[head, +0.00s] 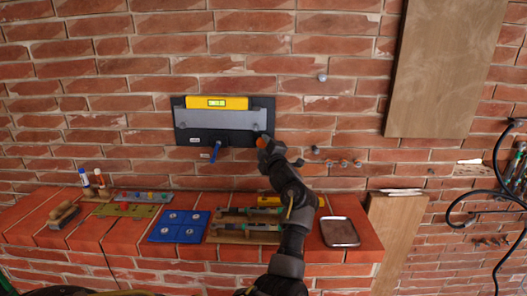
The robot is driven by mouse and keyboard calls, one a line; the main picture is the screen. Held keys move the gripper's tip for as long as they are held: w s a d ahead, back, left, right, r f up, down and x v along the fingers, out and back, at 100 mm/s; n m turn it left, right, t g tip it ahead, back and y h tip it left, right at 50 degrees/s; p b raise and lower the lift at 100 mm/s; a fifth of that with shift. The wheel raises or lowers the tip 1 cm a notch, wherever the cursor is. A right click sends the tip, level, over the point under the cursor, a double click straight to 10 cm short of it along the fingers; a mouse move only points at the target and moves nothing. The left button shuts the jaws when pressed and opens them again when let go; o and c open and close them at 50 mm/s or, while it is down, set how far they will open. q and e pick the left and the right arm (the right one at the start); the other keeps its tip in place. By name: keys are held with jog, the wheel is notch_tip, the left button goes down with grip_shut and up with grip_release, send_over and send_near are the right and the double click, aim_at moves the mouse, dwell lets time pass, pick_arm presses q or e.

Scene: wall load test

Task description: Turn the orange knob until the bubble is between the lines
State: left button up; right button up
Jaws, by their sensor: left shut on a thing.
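A dark panel (183,136) is fixed to the brick wall, left of centre. A grey bar (220,120) crosses it, and a yellow spirit level (237,102) lies along the bar's top. The level's small greenish vial (216,102) shows, but the bubble and lines are too small to make out. The orange knob (262,141) is at the panel's lower right, mostly hidden by my left gripper (263,144). My left gripper is shut on the knob, its arm reaching up from below. My right gripper is not in view.
A blue lever (216,152) hangs below the panel. The brick ledge (120,237) holds a blue tray (179,226), a grey tray (340,232), a brush (63,214), bottles and tools. Small wall knobs (343,163) sit right of my gripper. A wooden board (445,65) is at the upper right.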

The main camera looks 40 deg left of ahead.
pick_arm(q)
jog(key=shift+n+g+b, duration=0.3)
jog(key=shift+n, duration=0.6)
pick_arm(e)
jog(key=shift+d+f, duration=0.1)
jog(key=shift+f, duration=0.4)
pick_arm(q)
jog(key=shift+h, duration=0.3)
jog(key=o, duration=1)
jog(key=b+v, duration=0.2)
jog(key=v, duration=0.5)
jog(key=shift+d, duration=0.25)
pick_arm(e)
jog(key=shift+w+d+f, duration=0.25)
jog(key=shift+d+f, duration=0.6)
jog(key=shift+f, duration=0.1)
